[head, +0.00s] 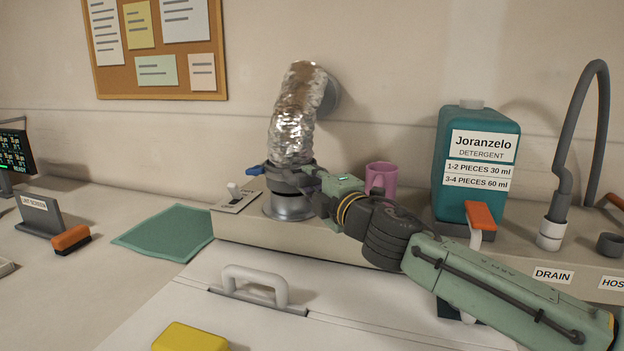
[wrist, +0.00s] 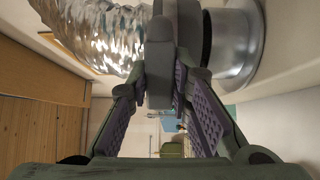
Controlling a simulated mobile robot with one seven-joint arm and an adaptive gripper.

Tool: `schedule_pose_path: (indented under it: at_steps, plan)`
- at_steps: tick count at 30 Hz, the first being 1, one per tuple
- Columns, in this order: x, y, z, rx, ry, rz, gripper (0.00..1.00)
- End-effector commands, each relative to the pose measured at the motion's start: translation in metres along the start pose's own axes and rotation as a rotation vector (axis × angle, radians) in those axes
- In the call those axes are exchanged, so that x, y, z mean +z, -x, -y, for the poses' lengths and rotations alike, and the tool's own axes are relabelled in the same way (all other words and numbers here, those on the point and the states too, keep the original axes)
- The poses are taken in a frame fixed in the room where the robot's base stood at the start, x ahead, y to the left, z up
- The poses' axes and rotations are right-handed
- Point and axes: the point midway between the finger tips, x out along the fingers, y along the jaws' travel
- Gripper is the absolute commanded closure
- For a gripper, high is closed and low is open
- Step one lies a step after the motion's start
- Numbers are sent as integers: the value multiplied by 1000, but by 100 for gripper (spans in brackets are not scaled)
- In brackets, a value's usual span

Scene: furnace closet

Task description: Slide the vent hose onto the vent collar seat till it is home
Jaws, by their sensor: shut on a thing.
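The vent hose (head: 294,120) is a crinkled silver foil duct that bends down from the wall. A dark grey cuff (head: 284,181) is at its lower end. My gripper (head: 306,182) reaches in from the right and is shut on this cuff. The vent collar seat (head: 289,208) is a shiny metal cylinder directly below the cuff. In the wrist view the foil hose (wrist: 105,40) is on the left, the cuff (wrist: 160,60) between my fingers, and the metal collar (wrist: 235,45) on the right. A dark band lies between cuff and collar; how far they overlap is unclear.
A blue lever (head: 256,170) sticks out left of the cuff, above a switch plate (head: 237,198). A pink mug (head: 381,178) and a teal detergent jug (head: 476,160) stand right, close to my arm. A white handle (head: 255,283) rises in front.

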Motion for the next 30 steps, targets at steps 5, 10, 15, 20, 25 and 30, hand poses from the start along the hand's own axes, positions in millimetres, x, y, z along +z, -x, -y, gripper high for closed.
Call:
schedule_pose_path:
  at_steps: [5, 10, 15, 20, 25, 30]
  plan:
    - [0, 0, 0, 1, 1, 0, 100]
    - [0, 0, 0, 1, 1, 0, 100]
    - [0, 0, 1, 1, 1, 0, 100]
    - [0, 0, 5, 1, 1, -1, 100]
    - [0, 0, 9, 1, 1, -1, 100]
    - [0, 0, 13, 1, 1, -1, 100]
